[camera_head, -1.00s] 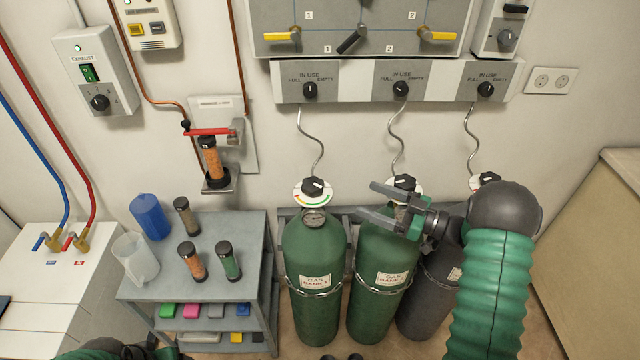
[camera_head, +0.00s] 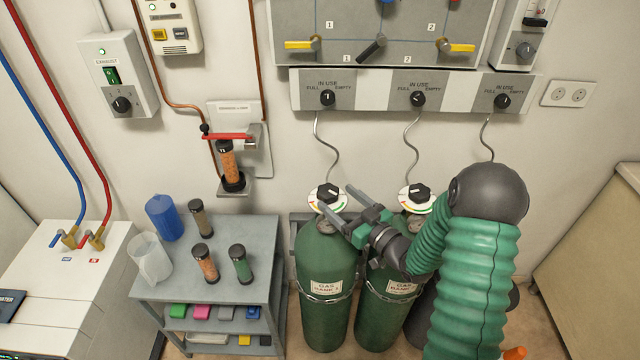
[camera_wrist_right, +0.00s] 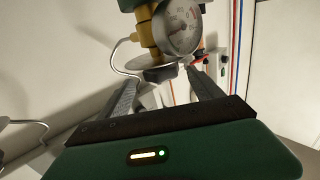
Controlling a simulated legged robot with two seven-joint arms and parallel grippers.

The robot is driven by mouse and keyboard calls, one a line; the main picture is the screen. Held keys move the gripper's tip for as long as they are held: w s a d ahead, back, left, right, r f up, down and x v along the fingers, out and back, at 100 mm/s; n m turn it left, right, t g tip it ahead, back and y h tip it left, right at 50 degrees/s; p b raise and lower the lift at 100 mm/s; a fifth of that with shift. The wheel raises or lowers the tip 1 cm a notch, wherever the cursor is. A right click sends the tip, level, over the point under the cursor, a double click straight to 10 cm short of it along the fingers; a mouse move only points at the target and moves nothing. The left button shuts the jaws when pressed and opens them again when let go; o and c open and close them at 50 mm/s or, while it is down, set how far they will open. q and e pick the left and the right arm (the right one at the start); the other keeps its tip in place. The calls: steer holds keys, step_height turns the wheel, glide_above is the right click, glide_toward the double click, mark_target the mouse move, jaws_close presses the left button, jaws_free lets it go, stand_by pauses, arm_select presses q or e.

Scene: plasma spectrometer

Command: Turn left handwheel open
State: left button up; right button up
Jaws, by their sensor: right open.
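The left handwheel (camera_head: 328,193) is a black knob over a white dial with coloured marks, on top of the left green gas tank (camera_head: 327,275). My right gripper (camera_head: 337,206) is open, with its fingers pointing left and reaching to either side of the handwheel's lower right. I cannot tell whether they touch it. In the right wrist view, a round pressure gauge (camera_wrist_right: 180,26) on a brass fitting (camera_wrist_right: 147,38) shows beyond the open fingers (camera_wrist_right: 165,92), with a dark disc between them. My left gripper is out of view.
A second handwheel (camera_head: 416,194) tops the middle green tank (camera_head: 385,300), close to my right forearm. A grey shelf cart (camera_head: 250,225) with several small cylinders stands left of the tanks. A control panel (camera_head: 455,92) with three knobs is on the wall above.

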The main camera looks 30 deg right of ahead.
mark_target(321, 185)
steer(key=w, duration=0.3)
steer(key=w+a, duration=0.1)
steer(key=w, duration=0.3)
steer(key=shift+a, duration=0.2)
steer(key=shift+w, duration=0.25)
steer(key=shift+d, duration=0.1)
steer(key=shift+c, duration=1.3)
steer(key=c, duration=1.1)
steer(key=shift+r+n+y, duration=0.15)
steer(key=shift+n+y, duration=0.65)
steer(key=shift+y, duration=0.4)
steer(key=shift+s+a+n+g+y, duration=0.1)
steer(key=shift+a+n+g+y, duration=0.2)
steer(key=shift+n+g+y, duration=0.5)
steer(key=shift+s+a+n+g+y, duration=0.1)
steer(key=shift+a+n+g+y, duration=0.25)
steer(key=shift+n+y, duration=0.85)
steer(key=shift+d+m+y, duration=0.1)
steer(key=shift+m+y, duration=0.2)
